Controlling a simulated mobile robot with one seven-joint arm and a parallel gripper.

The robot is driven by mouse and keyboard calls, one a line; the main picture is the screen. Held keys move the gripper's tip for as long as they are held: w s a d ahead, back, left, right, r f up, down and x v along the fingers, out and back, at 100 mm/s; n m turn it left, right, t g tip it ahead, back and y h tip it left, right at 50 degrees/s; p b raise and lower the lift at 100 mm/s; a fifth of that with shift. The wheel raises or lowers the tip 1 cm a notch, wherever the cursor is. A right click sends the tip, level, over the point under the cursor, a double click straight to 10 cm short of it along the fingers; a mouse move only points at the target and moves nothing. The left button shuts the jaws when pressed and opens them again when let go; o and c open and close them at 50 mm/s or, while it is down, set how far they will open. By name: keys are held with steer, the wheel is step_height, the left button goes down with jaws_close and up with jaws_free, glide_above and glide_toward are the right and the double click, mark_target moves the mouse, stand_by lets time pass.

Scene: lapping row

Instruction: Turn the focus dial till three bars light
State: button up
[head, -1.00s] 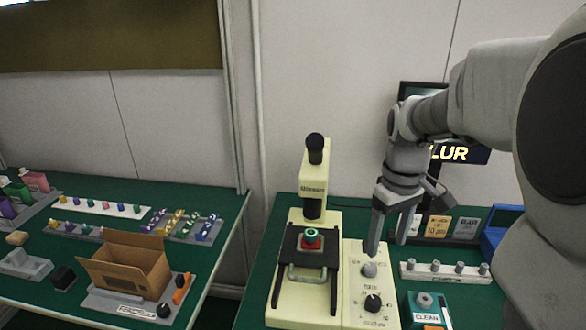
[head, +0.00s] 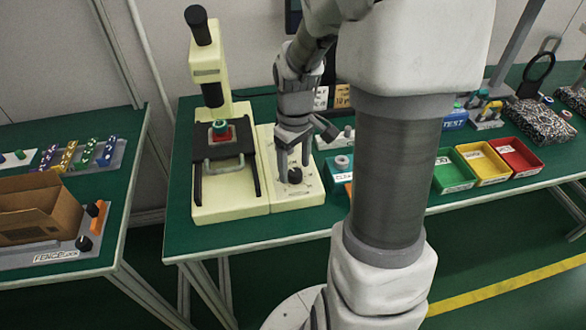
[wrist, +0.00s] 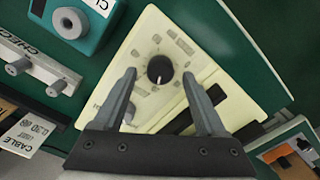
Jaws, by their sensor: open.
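A cream microscope (head: 209,65) stands on the green table, a red and green piece (head: 220,131) on its black stage. Beside the stage is a cream control panel (head: 262,148) with a black dial (head: 295,176) bearing a white pointer line. The dial also shows in the wrist view (wrist: 160,69), between the fingertips in the picture. Its label is too small to read. My gripper (head: 294,163) is open and empty, pointing down over the dial; I cannot tell whether the fingers reach around it. The panel's other, grey knob is mostly hidden by my gripper. The screen's reading is hidden behind my arm.
A teal box (wrist: 80,22) and a white rack of grey pegs (wrist: 40,76) stand close beside the panel. Green (head: 454,185), yellow (head: 491,177) and red (head: 527,169) trays lie to the right. A cardboard box (head: 38,205) sits on the left table.

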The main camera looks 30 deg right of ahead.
steer(key=shift+f, duration=0.65)
jaws_close()
